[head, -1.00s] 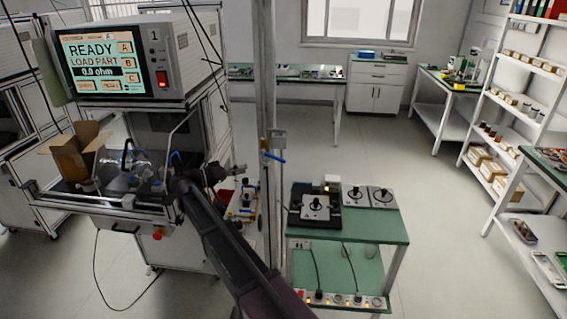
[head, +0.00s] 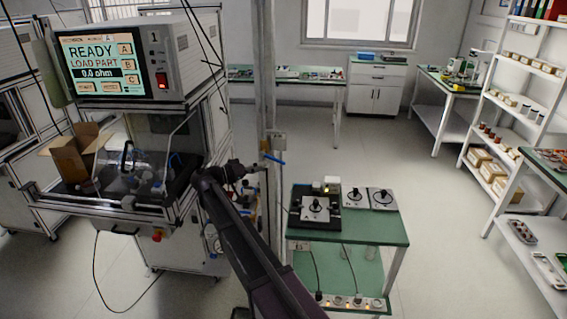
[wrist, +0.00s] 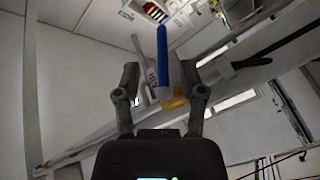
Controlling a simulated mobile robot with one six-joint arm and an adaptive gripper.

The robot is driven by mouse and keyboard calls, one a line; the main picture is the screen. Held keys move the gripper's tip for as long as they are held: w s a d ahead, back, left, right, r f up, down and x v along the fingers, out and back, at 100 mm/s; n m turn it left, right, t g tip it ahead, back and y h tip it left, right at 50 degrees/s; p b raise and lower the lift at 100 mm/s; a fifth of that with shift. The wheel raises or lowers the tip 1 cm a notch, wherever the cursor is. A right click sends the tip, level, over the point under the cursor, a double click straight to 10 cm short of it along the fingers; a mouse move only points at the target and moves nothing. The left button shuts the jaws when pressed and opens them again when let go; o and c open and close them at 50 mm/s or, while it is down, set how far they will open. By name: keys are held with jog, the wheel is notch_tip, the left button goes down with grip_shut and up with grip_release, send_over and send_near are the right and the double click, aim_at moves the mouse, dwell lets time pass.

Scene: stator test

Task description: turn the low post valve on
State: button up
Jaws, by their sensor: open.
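The low post valve has a blue lever (head: 274,158) and a yellow-orange body (head: 265,146) on the grey upright post (head: 265,90). The lever slants slightly downward to the right in the head view. My gripper (head: 252,169) is just left of and slightly below the valve in that view. In the wrist view my gripper (wrist: 160,75) is open. The blue lever (wrist: 162,60) appears between the two fingers, pointing up the picture, and the yellow body (wrist: 175,98) is close by the right finger. I cannot tell the depth gap; no contact is visible.
A green-topped cart (head: 375,228) with test fixtures stands right of the post. The tester bench with its READY screen (head: 103,65) and a cardboard box (head: 72,160) is at left. Open floor (head: 450,220) lies right of the cart.

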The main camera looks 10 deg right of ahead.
aim_at(279, 162)
jog(key=x, duration=0.7)
jog(key=shift+d, duration=0.25)
